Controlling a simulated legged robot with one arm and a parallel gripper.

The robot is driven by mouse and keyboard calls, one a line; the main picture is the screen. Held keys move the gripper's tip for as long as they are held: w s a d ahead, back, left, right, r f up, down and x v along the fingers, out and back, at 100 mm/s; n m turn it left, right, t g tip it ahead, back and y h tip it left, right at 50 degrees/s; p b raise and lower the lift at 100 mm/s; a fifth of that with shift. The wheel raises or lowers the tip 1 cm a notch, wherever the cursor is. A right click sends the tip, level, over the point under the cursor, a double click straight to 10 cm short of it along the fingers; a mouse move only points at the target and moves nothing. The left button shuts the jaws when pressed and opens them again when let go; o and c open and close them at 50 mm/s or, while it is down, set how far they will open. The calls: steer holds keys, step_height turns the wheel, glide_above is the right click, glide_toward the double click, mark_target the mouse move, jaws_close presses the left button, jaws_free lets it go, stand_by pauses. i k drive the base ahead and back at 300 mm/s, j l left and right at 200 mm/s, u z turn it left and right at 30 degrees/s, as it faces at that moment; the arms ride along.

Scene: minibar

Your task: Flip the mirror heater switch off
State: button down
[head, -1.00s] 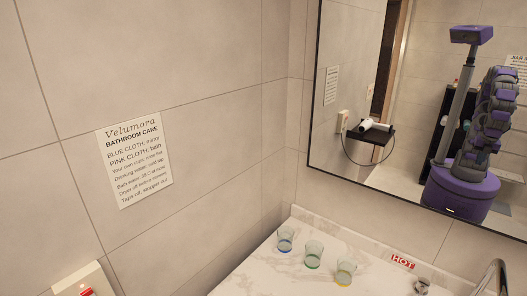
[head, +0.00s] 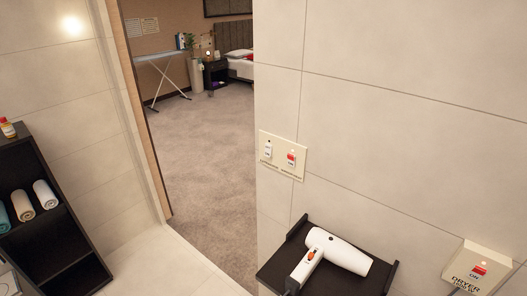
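A cream switch plate (head: 274,168) is on the tiled wall beside the doorway in the head view. It carries two rocker switches. The left rocker (head: 268,151) is white, with small dark marks. The right rocker (head: 291,159) shows red at its top and looks marked ON. The words under the rockers are too small to read surely, so I cannot tell if one is the mirror heater switch. My gripper is not in view.
A white hair dryer (head: 338,254) lies on a dark wall shelf (head: 277,269). At right is a dryer switch box (head: 459,262) with a red-marked rocker. A dark shelf unit (head: 62,240) with rolled towels stands at left. The doorway opens onto clear carpet (head: 205,140) and a bedroom.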

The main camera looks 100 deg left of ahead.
mark_target(291, 158)
steer(key=u, duration=3.15)
